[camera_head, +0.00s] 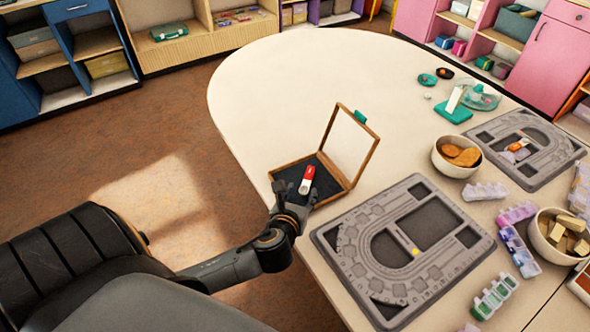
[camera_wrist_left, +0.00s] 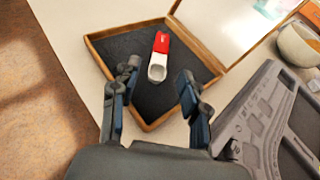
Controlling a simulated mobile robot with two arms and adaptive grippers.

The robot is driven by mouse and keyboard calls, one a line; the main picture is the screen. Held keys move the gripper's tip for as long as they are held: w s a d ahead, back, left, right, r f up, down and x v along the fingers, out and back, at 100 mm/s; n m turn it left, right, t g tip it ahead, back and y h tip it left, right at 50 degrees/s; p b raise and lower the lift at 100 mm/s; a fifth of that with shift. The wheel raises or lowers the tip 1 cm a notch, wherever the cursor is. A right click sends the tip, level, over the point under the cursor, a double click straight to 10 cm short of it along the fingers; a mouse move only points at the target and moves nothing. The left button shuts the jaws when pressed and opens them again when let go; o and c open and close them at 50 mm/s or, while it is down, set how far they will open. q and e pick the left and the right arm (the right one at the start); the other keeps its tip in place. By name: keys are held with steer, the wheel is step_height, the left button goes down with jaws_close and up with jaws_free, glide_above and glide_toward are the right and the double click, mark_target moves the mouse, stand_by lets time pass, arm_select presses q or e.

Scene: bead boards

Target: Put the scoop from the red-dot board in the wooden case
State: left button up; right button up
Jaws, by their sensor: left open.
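The wooden case (camera_head: 348,187) stands open on the table, its lid raised on the right side and its floor dark. A red and white scoop (camera_head: 307,178) lies inside on the dark floor; it also shows in the left wrist view (camera_wrist_left: 158,58), white bowl toward me. My left gripper (camera_head: 293,203) is open at the near side of the case. In the left wrist view its fingers (camera_wrist_left: 156,88) are spread and empty, short of the scoop. The far grey board (camera_head: 483,133) holds an orange and white scoop (camera_head: 519,145). My right gripper is out of view.
A near grey board (camera_head: 330,237) with a yellow dot lies right of the case. Bowls with brown pieces (camera_head: 441,162) and light blocks (camera_head: 543,232) stand farther right, with several pastel bead boxes (camera_head: 493,298). The table's far left part is clear.

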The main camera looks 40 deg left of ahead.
arm_select(q)
steer(key=v, duration=0.6)
steer(key=shift+s+r, duration=0.1)
steer(key=shift+s, duration=0.15)
stand_by(0.9)
